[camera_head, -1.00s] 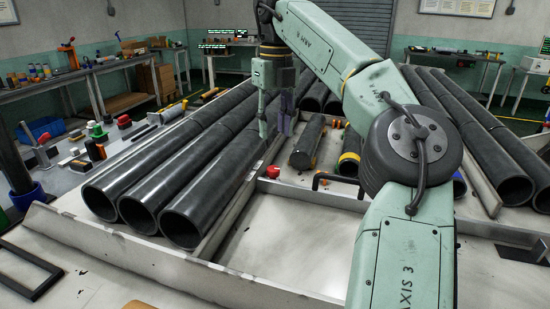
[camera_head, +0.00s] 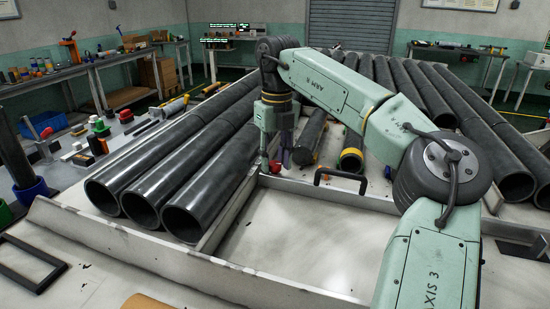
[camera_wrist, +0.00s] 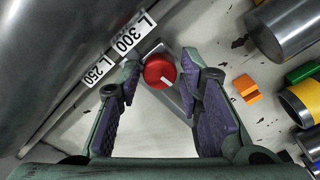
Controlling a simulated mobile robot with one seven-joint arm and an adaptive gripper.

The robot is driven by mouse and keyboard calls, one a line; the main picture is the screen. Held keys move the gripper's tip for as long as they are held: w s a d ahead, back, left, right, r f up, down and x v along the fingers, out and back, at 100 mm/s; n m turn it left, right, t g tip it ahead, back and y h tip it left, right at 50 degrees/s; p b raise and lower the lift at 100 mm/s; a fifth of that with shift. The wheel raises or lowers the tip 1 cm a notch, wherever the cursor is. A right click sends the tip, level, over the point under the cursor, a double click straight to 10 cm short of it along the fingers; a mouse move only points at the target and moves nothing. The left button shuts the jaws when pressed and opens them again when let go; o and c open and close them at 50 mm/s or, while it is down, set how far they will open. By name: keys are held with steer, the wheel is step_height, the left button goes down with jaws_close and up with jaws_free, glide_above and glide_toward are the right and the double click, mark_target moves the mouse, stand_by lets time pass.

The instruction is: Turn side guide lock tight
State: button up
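The side guide lock is a round red knob (camera_wrist: 160,71) with a white mark on its top. It sits on a grey metal bracket beside the side guide (camera_wrist: 70,125), near the labels L 300 and L 250.
Large dark tubes (camera_head: 165,190) lie left of the side guide, close to my gripper. A black handle (camera_head: 341,178) stands on the right. An orange block (camera_wrist: 246,88) and smaller cylinders (camera_wrist: 284,28) lie right of the knob. The pale tray floor (camera_head: 300,230) in front is clear.

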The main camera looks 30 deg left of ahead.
jaws_close()
steer(key=shift+m, duration=0.3)
steer(key=m, duration=1.2)
steer(key=shift+m, duration=0.4)
stand_by(0.5)
steer(key=shift+o, duration=0.5)
jaws_free()
